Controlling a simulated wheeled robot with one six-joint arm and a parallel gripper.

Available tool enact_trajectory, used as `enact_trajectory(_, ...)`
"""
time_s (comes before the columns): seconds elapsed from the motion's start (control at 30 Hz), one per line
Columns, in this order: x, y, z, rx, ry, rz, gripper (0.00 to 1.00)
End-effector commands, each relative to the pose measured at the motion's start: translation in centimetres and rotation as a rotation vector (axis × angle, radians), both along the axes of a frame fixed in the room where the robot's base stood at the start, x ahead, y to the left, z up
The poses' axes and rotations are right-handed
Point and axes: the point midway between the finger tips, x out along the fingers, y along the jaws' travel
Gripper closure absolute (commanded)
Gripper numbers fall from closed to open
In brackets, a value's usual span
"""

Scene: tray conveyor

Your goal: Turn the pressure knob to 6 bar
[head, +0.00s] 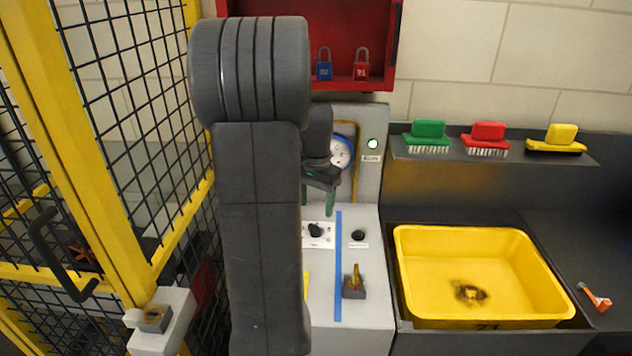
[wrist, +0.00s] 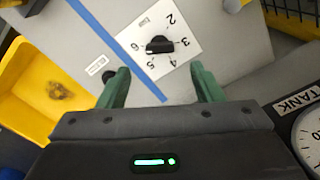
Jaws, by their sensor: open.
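The black pressure knob (head: 316,230) sits on a white numbered dial plate on the grey panel. In the wrist view the knob (wrist: 159,45) lies roughly along the line between the 6 and the 3; I cannot tell which end is its pointer. The marks 2 to 6 are readable on the dial plate (wrist: 186,55). My gripper (head: 317,203) is above the panel, over the knob. In the wrist view its green fingers (wrist: 160,70) are apart with nothing between them, and the knob lies beyond the tips, untouched.
A round gauge (head: 341,152) stands behind the gripper; the wrist view shows a TANK gauge (wrist: 309,138). A blue stripe (head: 338,265), a black button (head: 358,236) and a brass-coloured part (head: 355,282) are right of the knob. A yellow basin (head: 480,255) is further right, a mesh fence (head: 130,110) left.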

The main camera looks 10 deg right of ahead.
Motion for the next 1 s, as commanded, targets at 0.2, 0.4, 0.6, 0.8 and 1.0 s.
enact_trajectory(0.2, 0.1, 0.0, 4.7, 0.0, -0.004, 0.0, 0.4)
enact_trajectory(0.4, 0.0, 0.0, 7.0, -0.001, -0.002, 0.0, 0.4)
enact_trajectory(0.6, 0.0, 0.0, 7.4, 0.0, 0.0, 0.0, 0.4)
enact_trajectory(0.8, 0.0, 0.0, 7.4, 0.0, 0.0, 0.0, 0.4)
enact_trajectory(1.0, 0.0, 0.0, 6.0, 0.0, 0.003, 0.0, 0.4)
